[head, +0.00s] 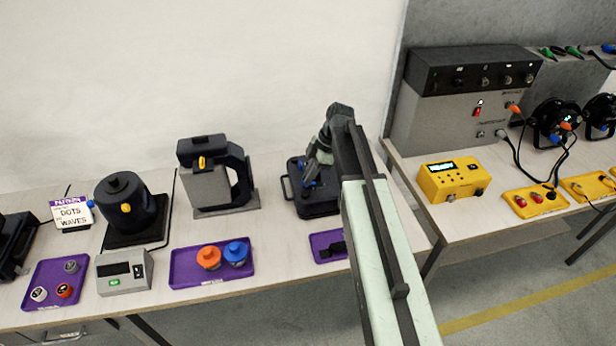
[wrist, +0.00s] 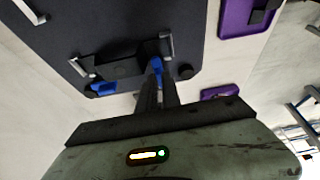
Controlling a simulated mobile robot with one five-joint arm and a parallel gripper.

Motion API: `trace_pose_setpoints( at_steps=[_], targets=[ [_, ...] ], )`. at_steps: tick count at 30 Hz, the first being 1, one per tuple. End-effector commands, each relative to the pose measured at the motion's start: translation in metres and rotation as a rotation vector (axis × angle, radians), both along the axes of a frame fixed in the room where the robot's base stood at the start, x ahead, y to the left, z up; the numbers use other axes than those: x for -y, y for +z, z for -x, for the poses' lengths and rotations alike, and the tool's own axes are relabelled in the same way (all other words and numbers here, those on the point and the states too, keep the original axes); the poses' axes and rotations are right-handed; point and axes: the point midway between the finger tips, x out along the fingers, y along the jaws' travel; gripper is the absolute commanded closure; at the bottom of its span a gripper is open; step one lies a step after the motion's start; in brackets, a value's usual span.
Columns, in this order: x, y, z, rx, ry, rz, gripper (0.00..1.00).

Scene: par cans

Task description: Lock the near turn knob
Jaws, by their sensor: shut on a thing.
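A flat black device (head: 322,204) with a handle on its left side lies on the left table. Its dark face (wrist: 105,30) fills the upper left of the wrist view. My gripper (head: 309,183) is down at the device in the head view. In the wrist view my gripper (wrist: 156,80) is shut on a blue turn knob (wrist: 157,66) at the device's edge. The fingers partly cover this knob. A second blue knob (wrist: 103,88) sits to the left along the same edge, apart from the fingers. I cannot tell either knob's exact turn angle.
A purple tray (head: 323,241) stands just in front of the device, partly behind my arm. A second table with a yellow box (head: 452,184) is right.

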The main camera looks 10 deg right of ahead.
Motion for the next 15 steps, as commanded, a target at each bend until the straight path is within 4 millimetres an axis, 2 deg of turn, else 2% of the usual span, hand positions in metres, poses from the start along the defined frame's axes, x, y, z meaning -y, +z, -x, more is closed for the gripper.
trace_pose_setpoints(
  at_steps=[5,8,9,15],
  targets=[
    [0.0002,-0.0002,0.0001,0.000,0.001,0.002,1.00],
    [0.0003,-0.0002,0.0000,0.000,0.001,0.002,0.72],
    [0.0002,-0.0002,0.0000,0.000,0.001,0.001,0.70],
    [0.0001,-0.0001,0.0000,0.000,0.000,0.001,0.70]
  ],
)
